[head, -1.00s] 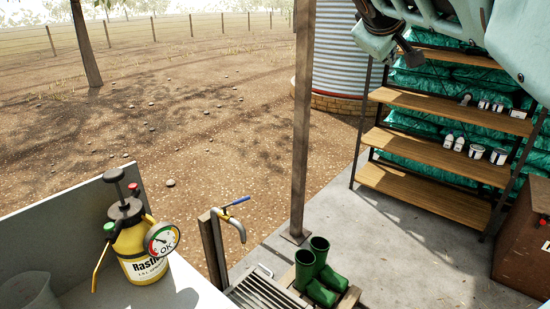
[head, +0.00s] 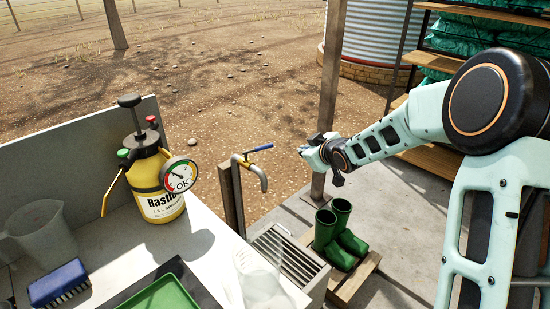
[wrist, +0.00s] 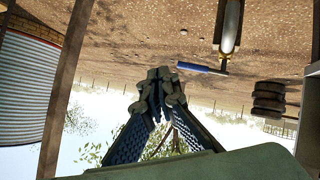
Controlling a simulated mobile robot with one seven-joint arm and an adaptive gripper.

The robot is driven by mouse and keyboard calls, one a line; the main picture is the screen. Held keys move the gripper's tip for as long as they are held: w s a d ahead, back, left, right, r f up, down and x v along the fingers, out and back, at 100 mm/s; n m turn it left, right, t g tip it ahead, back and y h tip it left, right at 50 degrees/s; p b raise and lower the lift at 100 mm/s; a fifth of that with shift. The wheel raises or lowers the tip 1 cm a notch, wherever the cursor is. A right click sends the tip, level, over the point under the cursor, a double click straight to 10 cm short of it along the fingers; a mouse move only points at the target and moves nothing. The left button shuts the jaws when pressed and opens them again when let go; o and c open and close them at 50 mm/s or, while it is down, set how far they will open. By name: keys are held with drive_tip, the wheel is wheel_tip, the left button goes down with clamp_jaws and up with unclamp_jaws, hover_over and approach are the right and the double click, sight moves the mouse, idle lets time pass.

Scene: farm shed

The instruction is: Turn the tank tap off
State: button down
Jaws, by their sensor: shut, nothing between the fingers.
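The tap (head: 263,176) is a metal spout curving down from a wooden post (head: 232,195). Its blue lever (head: 260,148) sits on top and sticks out to the right. No water stream can be made out. My gripper (head: 304,151) is to the right of the lever, at about its height in the picture, with a gap between them. In the wrist view my gripper (wrist: 160,76) is shut and empty. There the blue lever (wrist: 202,69) lies just right of the fingertips, apart from them, with the tap spout (wrist: 231,30) above it.
A bench on the left holds a yellow sprayer (head: 160,205), a blue brush (head: 58,283) and a green tray (head: 165,294). A clear vessel (head: 262,285) is near the grate (head: 291,256). Green boots (head: 338,235) stand right of it. A tall post (head: 331,100) rises behind my gripper.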

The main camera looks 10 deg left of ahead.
drive_tip(key=s+a+f+m+y+b, duration=0.2)
drive_tip(key=s+a+f+y+b, duration=0.1)
drive_tip(key=f, duration=0.2)
drive_tip(key=m+t+y, duration=0.1)
drive_tip(key=m+t, duration=0.1)
approach(268, 146)
drive_tip(key=x, duration=0.6)
drive_tip(key=shift+s+a+f, duration=0.15)
drive_tip(key=shift+a+f, duration=0.2)
drive_tip(key=shift+a, duration=0.25)
drive_tip(key=shift+f+b, duration=0.1)
drive_tip(key=shift+b, duration=0.35)
drive_tip(key=w+b, duration=0.1)
drive_tip(key=b, duration=0.2)
drive_tip(key=shift+w+a+f, duration=0.15)
drive_tip(key=shift+w+a, duration=0.05)
drive_tip(key=shift+w+a+r+b, duration=0.25)
drive_tip(key=shift+w+b, duration=0.3)
drive_tip(key=shift+b, duration=0.45)
